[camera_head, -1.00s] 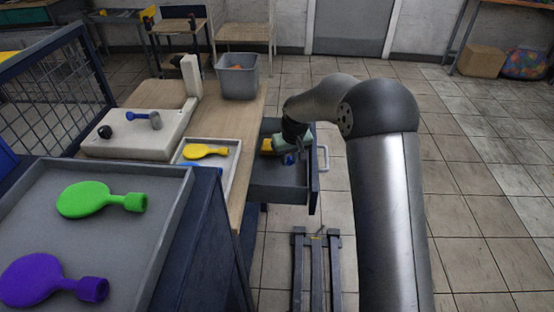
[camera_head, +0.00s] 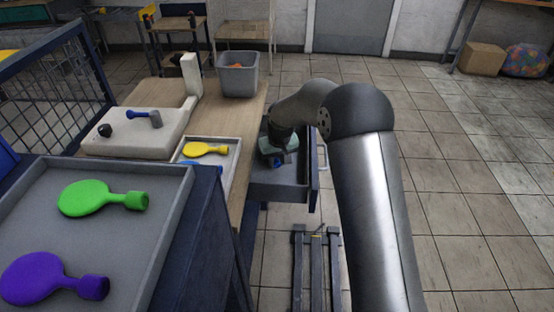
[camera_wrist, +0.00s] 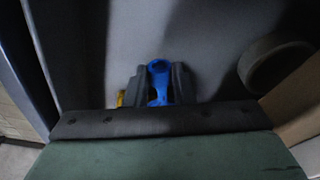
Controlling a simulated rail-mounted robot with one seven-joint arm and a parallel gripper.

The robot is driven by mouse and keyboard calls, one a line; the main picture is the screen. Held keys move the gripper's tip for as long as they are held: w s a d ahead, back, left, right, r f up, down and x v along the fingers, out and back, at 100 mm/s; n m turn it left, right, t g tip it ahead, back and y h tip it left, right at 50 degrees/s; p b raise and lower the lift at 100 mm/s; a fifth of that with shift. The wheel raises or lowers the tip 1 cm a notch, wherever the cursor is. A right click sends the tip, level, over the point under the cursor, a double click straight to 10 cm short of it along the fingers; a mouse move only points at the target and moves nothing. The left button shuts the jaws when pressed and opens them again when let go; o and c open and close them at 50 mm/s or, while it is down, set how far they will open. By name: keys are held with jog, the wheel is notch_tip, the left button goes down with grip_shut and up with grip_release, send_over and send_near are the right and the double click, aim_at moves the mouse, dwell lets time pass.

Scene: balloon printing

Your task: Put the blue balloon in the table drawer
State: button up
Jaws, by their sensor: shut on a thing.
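My gripper (camera_head: 276,160) reaches down into the open table drawer (camera_head: 282,191), at the right side of the workbench. In the wrist view my gripper (camera_wrist: 158,88) is shut on the blue balloon (camera_wrist: 158,72), whose blue end shows between the two fingers. A little of the blue balloon (camera_head: 276,163) shows under the gripper in the head view. The grey drawer floor (camera_wrist: 130,35) lies behind it. I cannot tell whether the balloon touches the floor.
A sliver of something yellow (camera_wrist: 121,98) shows beside the left finger, and a grey round thing (camera_wrist: 272,63) lies at right. A tray (camera_head: 218,165) with a yellow balloon (camera_head: 205,149) is on the workbench. A nearer tray (camera_head: 110,235) holds green and purple balloons.

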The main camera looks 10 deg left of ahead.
jog(key=o, duration=0.9)
jog(key=shift+f, duration=0.15)
jog(key=a+v, duration=0.1)
jog(key=v, duration=1.1)
jog(key=s+d+r+m+h, duration=0.15)
jog(key=s+d+r, duration=0.35)
jog(key=s+d, duration=0.85)
jog(key=s+d+f+m, duration=0.1)
jog(key=s+d, duration=0.1)
jog(key=s, duration=0.5)
jog(key=s+d+f+m+g, duration=0.1)
jog(key=s+d, duration=0.2)
jog(key=s, duration=0.4)
jog(key=s+d+f+m+g, duration=0.1)
jog(key=s+d, duration=0.2)
jog(key=s, duration=0.4)
jog(key=shift+s+y, duration=0.25)
jog(key=shift+s, duration=0.15)
jog(key=shift+r+p, duration=0.1)
jog(key=shift+p, duration=0.2)
